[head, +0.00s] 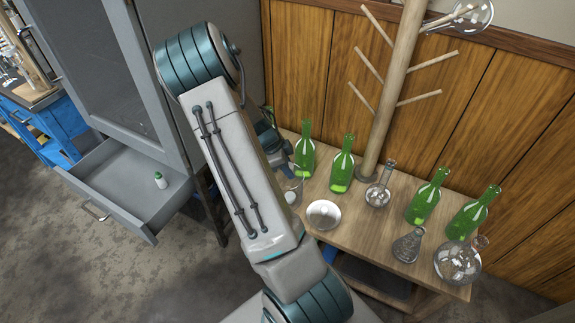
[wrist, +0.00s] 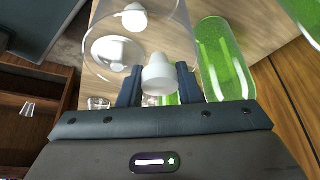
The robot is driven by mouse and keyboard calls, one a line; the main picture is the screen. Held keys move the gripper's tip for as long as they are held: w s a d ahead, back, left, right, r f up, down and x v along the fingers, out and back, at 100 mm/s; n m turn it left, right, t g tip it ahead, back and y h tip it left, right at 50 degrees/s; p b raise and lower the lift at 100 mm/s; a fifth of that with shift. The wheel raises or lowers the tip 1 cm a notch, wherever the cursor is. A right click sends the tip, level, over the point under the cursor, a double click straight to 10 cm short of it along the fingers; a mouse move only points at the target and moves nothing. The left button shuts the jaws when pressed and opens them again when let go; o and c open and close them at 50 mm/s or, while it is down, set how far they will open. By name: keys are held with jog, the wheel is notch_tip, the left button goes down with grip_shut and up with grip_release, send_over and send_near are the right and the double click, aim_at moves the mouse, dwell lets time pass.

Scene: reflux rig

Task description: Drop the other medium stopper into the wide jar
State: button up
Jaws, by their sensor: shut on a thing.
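In the wrist view, my gripper (wrist: 159,84) is shut on a white stopper (wrist: 158,73). The clear wide jar (wrist: 184,32) is just beyond the held stopper, and the two overlap in this view; I cannot tell whether the stopper is inside the rim. Another white stopper (wrist: 134,17) shows through the jar's glass. In the head view, the jar (head: 297,184) stands at the table's left end, partly behind my arm, with a white stopper (head: 291,197) low in it. My gripper is mostly hidden behind my arm there.
Green bottles (head: 342,163) stand close beside the jar, with more at right. A white dish (head: 323,214) and several glass flasks (head: 378,194) share the table (head: 345,236). A wooden peg stand (head: 388,110) rises behind. An open drawer (head: 125,190) at left holds a small bottle (head: 160,181).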

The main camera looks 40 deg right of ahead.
jog(key=o, duration=1)
jog(key=shift+o, duration=0.2)
jog(key=p+v, duration=0.2)
jog(key=v, duration=1.2)
jog(key=shift+p, duration=0.3)
